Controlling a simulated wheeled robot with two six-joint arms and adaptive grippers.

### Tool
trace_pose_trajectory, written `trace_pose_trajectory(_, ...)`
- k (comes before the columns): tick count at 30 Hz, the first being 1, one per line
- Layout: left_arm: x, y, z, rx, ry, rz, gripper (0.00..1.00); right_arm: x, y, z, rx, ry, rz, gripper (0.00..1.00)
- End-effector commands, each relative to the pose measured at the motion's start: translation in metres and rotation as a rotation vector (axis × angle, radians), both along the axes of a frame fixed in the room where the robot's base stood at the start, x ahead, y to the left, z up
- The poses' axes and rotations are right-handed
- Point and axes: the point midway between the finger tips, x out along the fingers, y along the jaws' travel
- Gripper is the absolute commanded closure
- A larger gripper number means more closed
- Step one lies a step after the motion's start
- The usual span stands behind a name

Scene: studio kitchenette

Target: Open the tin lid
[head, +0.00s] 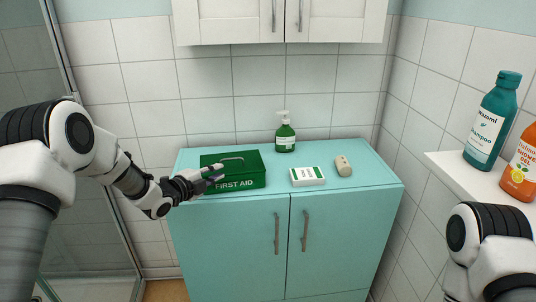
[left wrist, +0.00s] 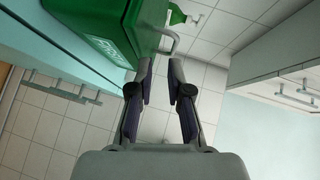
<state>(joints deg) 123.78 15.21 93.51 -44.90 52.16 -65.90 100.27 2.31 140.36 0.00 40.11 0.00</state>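The green first aid tin (head: 248,177) sits on the left part of the teal cabinet top, with its lid closed. A light handle (head: 233,158) is on the lid. My left gripper (head: 215,173) is at the tin's front left, near the lid's edge. In the left wrist view the left gripper (left wrist: 162,72) is open, with an empty gap between its fingers. The tin (left wrist: 105,25) is at the upper left there, and its handle (left wrist: 172,43) lies just beyond the fingertips. I cannot tell whether a finger touches the tin. My right gripper is out of view.
A green pump bottle (head: 285,138), a white and green box (head: 308,176) and a beige object (head: 343,165) stand on the cabinet top (head: 365,183). A shelf at right holds a shampoo bottle (head: 492,122) and an orange bottle (head: 522,170). Wall cabinets (head: 240,18) hang above.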

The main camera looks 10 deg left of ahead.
Motion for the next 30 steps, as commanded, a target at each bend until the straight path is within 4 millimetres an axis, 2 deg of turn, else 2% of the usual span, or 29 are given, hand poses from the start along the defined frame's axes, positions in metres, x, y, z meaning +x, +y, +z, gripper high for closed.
trace_pose_trajectory(1, 0.005, 0.002, 0.008, 0.024, -0.033, -0.01, 0.82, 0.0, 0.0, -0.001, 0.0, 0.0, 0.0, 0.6)
trace_pose_trajectory(3, 0.01, 0.001, 0.013, 0.042, -0.05, -0.018, 0.82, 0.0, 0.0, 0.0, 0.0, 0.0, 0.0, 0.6)
trace_pose_trajectory(15, 0.069, -0.027, 0.002, 0.039, -0.047, -0.018, 0.82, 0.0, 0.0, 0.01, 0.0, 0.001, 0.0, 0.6)
trace_pose_trajectory(24, 0.075, -0.03, 0.0, 0.036, -0.044, -0.015, 0.82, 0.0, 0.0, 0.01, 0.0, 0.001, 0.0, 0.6)
trace_pose_trajectory(26, 0.075, -0.03, 0.0, 0.036, -0.044, -0.015, 1.0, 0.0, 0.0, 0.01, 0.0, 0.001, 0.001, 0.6)
trace_pose_trajectory(30, 0.075, -0.03, -0.001, 0.035, -0.044, -0.015, 1.0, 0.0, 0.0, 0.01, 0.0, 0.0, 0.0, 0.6)
